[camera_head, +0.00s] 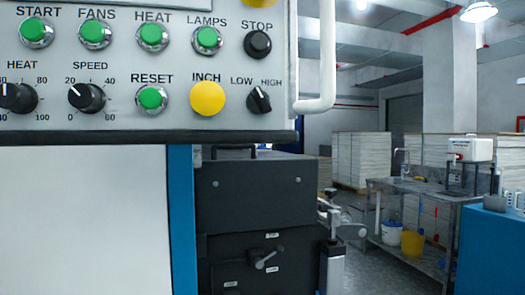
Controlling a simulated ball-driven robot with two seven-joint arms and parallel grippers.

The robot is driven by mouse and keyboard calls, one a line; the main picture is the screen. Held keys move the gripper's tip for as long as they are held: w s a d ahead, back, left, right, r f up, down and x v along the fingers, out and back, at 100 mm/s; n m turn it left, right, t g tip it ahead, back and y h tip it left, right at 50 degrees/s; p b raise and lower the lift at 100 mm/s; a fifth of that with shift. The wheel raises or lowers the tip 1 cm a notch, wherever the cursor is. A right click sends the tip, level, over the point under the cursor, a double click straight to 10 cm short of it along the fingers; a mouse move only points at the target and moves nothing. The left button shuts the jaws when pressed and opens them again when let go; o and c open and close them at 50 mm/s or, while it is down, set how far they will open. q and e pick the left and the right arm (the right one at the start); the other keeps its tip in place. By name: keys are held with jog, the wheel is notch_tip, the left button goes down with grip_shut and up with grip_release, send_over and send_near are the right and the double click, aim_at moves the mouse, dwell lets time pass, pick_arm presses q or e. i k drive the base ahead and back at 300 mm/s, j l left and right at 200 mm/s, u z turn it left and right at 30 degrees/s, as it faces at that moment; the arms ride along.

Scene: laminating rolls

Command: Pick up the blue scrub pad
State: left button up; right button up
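I cannot make out a blue scrub pad in this view. Neither of my grippers is in view. A metal sink bench (385,184) stands at the right, with a tap (402,156) and a white water container (473,149) on it. Small items on the bench are too small to tell apart.
A control panel (125,120) with green buttons and dials fills the upper left, close to me. A dark machine housing (257,195) stands beside it. A yellow bucket (412,243) and a white bucket (391,232) sit under the bench. A blue cabinet (490,255) is at the right edge.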

aim_at(261, 148)
jog(key=i+l+z, duration=0.65)
jog(key=i+z, duration=0.8)
jog(key=i+l+z, duration=0.1)
jog(key=i+z, duration=0.2)
jog(key=i, duration=1)
jog(key=i+j+u, duration=0.1)
jog(key=i+u, duration=0.7)
jog(key=i+l+u, duration=0.25)
jog(key=u, duration=0.15)
jog(key=i+u, duration=0.35)
jog(key=u, duration=0.15)
jog(key=i+l+u, duration=0.2)
jog(key=u, duration=0.3)
jog(key=i+l+u, duration=0.65)
jog(key=u, duration=0.3)
